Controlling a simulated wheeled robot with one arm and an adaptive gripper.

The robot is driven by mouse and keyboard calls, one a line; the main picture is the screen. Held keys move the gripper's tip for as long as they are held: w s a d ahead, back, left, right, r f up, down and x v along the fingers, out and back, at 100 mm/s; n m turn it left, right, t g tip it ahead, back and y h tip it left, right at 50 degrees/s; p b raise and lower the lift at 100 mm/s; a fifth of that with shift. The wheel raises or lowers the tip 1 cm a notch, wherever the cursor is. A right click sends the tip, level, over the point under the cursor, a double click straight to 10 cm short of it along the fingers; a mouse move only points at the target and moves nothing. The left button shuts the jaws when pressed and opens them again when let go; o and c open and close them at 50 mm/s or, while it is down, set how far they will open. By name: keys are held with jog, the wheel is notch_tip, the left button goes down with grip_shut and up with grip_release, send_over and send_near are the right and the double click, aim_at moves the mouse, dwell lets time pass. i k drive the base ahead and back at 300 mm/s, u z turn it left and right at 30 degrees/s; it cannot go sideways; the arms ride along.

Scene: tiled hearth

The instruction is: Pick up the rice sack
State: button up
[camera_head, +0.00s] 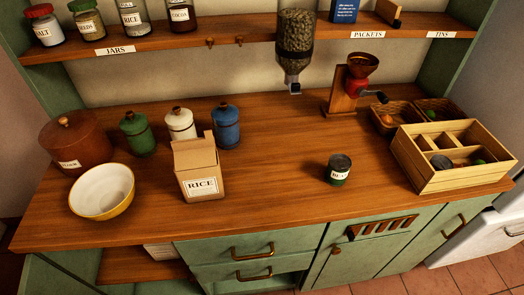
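A brown paper rice sack (202,180) stands upright on the wooden counter (265,190), left of the middle and near the front. Its top looks folded open, and a white label on its lower front reads RICE. A glass jar also labelled RICE (133,18) stands on the upper shelf. My gripper is not in view, so its state and distance from the sack do not show.
A cream bowl (102,190) stands left of the sack. Blue (226,126), white (181,124) and green (137,132) canisters stand close behind. A dark tin (339,169) and wooden crate (455,158) stand to the right. The counter between sack and tin is clear.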

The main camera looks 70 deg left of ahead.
aim_at(205, 183)
jog(key=i, duration=1.1)
jog(key=u, duration=4.5)
jog(key=i, duration=0.5)
jog(key=z, duration=0.05)
